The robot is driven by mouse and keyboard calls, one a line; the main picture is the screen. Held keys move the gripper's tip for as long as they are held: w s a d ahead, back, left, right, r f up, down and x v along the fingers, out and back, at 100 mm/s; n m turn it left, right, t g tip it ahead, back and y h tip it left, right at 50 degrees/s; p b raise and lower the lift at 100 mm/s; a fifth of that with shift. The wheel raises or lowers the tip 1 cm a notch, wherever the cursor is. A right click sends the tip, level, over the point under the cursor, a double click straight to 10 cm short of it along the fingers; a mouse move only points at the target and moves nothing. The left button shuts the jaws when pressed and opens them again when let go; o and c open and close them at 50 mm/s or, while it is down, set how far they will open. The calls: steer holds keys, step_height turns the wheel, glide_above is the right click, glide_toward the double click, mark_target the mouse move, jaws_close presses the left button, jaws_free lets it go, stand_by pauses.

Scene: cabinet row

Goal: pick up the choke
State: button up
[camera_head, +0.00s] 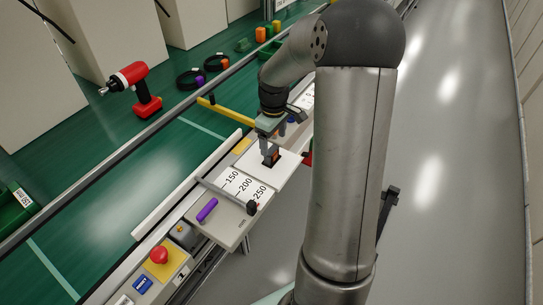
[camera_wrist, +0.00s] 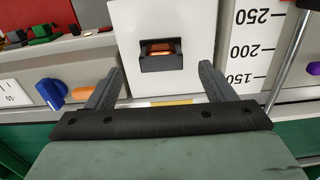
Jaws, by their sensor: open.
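The choke (camera_wrist: 160,54) is a small dark block with an orange copper winding. It lies on a white plate (camera_wrist: 187,14) in the wrist view. In the head view the choke (camera_head: 270,158) shows as a small dark shape just below my gripper (camera_head: 268,143). In the wrist view my gripper (camera_wrist: 161,76) is open and empty. Its two grey fingers stand left and right of the choke in the picture, with a gap on both sides. I cannot tell how far the fingertips are above the plate.
A scale panel (camera_wrist: 252,42) adjoins the plate. A blue knob (camera_wrist: 50,93) shows at the left in the wrist view. A purple handle (camera_head: 207,209), a red button (camera_head: 159,255) and a yellow bar (camera_head: 226,111) are along the bench. A red-black drill (camera_head: 137,88) stands on the green surface.

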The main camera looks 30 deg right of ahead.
mark_target(272, 152)
steer(key=shift+w+a+f, duration=0.1)
steer(key=shift+f, duration=1.25)
steer(key=shift+w+a+f, duration=0.1)
steer(key=shift+f, duration=1.2)
steer(key=c, duration=1.2)
